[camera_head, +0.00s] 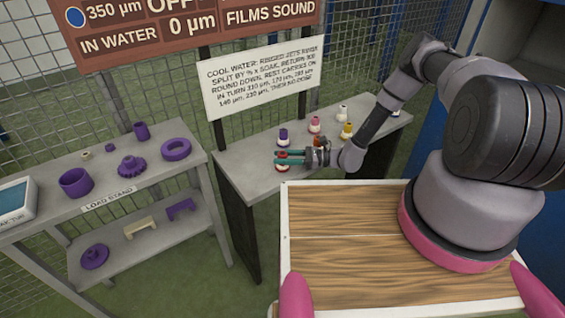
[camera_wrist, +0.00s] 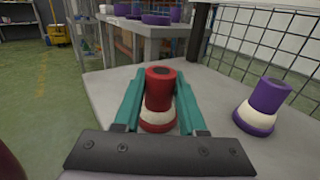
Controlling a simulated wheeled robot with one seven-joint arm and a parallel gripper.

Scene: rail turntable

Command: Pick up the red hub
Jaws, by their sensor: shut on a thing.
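The red hub (camera_wrist: 160,90) stands upright between the teal fingers of my gripper (camera_wrist: 158,100) in the wrist view. It has a red top, a cream band and a red base. The fingers are shut on it. Its base appears at the table top (camera_wrist: 110,85), and I cannot tell whether it is lifted. In the head view my gripper (camera_head: 290,157) reaches left over the table, and the red hub (camera_head: 282,166) shows partly behind the fingers.
A purple hub (camera_wrist: 262,105) stands close to the right in the wrist view. In the head view, pink (camera_head: 315,124), white (camera_head: 343,113) and yellow (camera_head: 347,130) hubs stand farther along the table. The load stand (camera_head: 150,190) at left holds several purple parts.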

